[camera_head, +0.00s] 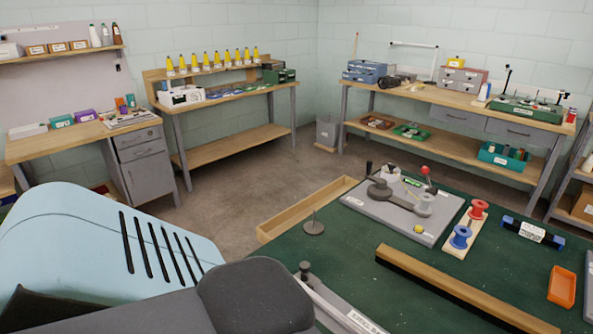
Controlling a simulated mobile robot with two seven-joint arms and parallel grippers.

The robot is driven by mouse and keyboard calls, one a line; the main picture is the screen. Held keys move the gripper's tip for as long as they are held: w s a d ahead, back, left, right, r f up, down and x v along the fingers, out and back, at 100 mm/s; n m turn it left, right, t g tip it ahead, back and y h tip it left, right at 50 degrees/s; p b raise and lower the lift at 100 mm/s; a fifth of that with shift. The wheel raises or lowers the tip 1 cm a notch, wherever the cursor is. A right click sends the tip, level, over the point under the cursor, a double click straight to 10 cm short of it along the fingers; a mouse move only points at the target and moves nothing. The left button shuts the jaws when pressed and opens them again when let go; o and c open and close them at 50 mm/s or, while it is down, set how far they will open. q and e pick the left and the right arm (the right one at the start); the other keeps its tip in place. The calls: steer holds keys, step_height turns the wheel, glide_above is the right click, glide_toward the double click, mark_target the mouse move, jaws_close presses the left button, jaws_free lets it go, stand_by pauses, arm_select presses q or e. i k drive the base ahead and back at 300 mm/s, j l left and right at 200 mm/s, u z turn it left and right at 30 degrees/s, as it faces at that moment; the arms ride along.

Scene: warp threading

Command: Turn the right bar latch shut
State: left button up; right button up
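On the green work table (340,262), a grey metal bar or plate (335,308) with a white label runs out at the bottom edge. A dark round knob (305,268) stands at its far end. I cannot tell whether this is part of a bar latch, and no right bar latch can be made out for certain. A long wooden bar (460,288) with a dark side lies to its right. Neither gripper is in view. A large light blue shell and a dark grey rounded part cover the lower left and hide the table there.
A grey board (405,205) with a dark lever and a red-knobbed part sits at the table's back. Red and blue spools (468,228), an orange tray (562,286) and a blue-black block (532,233) lie at right. A wooden tray (305,210) lines the back left edge.

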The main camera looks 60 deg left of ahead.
mark_target(304, 266)
steer(key=u, duration=1.7)
